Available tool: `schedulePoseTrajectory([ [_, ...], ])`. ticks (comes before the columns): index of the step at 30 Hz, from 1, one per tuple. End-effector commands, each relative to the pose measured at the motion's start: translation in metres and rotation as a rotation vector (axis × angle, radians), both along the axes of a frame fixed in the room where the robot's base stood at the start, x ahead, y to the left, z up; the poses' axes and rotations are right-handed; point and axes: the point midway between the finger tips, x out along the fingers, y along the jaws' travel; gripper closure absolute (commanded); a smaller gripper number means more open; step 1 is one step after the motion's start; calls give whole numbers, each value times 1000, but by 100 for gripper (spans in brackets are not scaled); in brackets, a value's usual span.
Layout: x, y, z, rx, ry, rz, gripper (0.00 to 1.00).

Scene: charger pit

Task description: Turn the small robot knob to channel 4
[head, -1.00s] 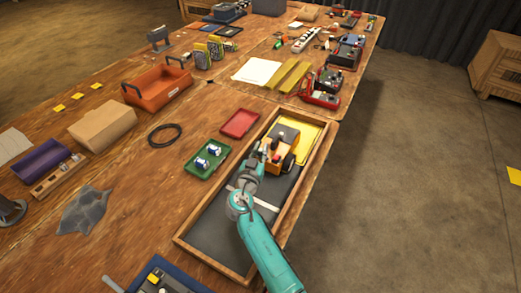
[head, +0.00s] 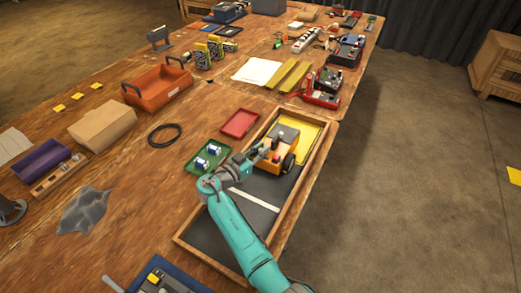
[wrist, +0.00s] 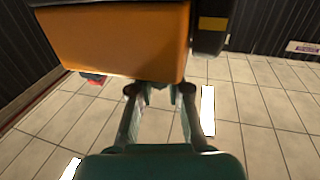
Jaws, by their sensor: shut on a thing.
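The small robot (head: 287,159), orange with dark wheels and a grey top, stands in the wooden-framed tray (head: 313,163), at the tray's far end. Its orange body (wrist: 120,40) fills the upper left of the wrist view, with a dark wheel (wrist: 210,25) at its right. My gripper (head: 264,154) reaches it from the left; in the wrist view its fingers (wrist: 161,92) meet at the body's lower edge. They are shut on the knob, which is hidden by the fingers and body. The channel marks cannot be read.
A green tray (head: 197,170) with small blue-and-white items and a red tray (head: 240,123) lie left of the wooden tray. An orange bin (head: 158,92) stands farther left. The dark tray floor (head: 212,240) nearest me is clear.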

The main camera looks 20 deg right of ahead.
Motion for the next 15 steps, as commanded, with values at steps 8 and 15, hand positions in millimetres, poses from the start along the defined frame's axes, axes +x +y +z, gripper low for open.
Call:
schedulePoseTrajectory([
  [8, 0, 0, -1, 0, 1, -2, 100],
  [15, 0, 0, -1, 0, 1, -1, 71],
])
